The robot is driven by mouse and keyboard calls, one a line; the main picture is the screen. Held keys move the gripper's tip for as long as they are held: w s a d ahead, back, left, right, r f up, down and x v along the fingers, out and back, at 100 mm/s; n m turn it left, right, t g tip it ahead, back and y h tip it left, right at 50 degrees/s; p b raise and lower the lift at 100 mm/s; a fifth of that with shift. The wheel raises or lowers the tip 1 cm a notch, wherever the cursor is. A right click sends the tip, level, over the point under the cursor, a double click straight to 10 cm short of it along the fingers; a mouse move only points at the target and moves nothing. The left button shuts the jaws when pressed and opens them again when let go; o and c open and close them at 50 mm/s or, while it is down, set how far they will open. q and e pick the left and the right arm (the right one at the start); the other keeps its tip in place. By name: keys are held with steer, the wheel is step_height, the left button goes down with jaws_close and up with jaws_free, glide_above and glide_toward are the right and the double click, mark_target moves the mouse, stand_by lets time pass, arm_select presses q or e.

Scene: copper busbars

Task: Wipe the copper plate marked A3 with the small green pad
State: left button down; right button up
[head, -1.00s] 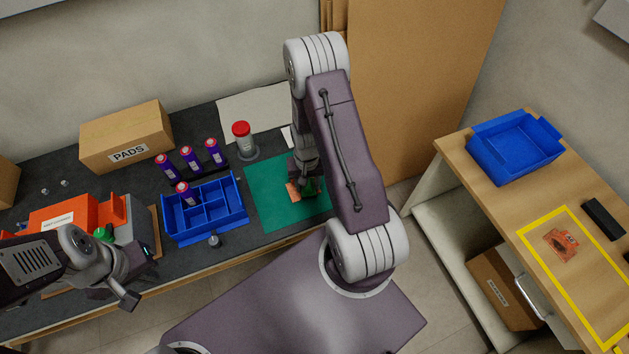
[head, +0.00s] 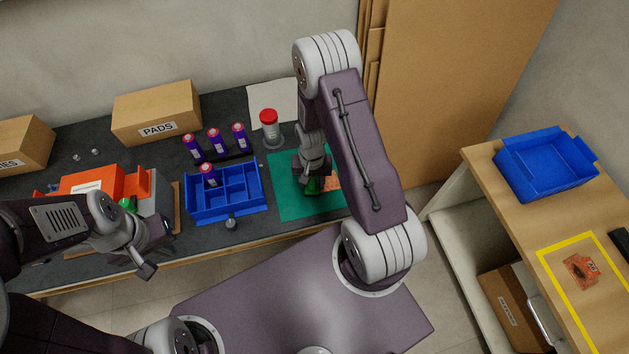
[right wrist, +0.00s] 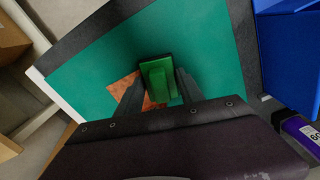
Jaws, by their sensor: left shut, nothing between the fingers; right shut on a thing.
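My right gripper (head: 313,187) points down over the green mat (head: 285,199) and is shut on the small green pad (right wrist: 158,80). A copper plate (head: 333,184) lies on the mat, partly hidden by the pad and fingers. In the right wrist view the plate (right wrist: 122,88) shows mostly left of the pad, with a sliver to its right. The pad overlaps the plate in that view; contact cannot be made out. No marking is readable on this plate. My left gripper (head: 146,269) is shut and empty near the table's front edge, at the left.
A blue divided tray (head: 227,205), purple bottles (head: 216,141) and a red-capped container (head: 269,122) stand left of or behind the mat. An orange machine (head: 97,184) is further left. On the right table, another copper piece (head: 579,270) lies inside a yellow outline near a blue bin (head: 547,170).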

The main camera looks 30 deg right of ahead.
steer(key=shift+r, duration=0.15)
step_height(320, 180, up, 6)
steer(key=p, duration=0.5)
step_height(320, 180, up, 3)
steer(key=p, duration=0.3)
stand_by(0.3)
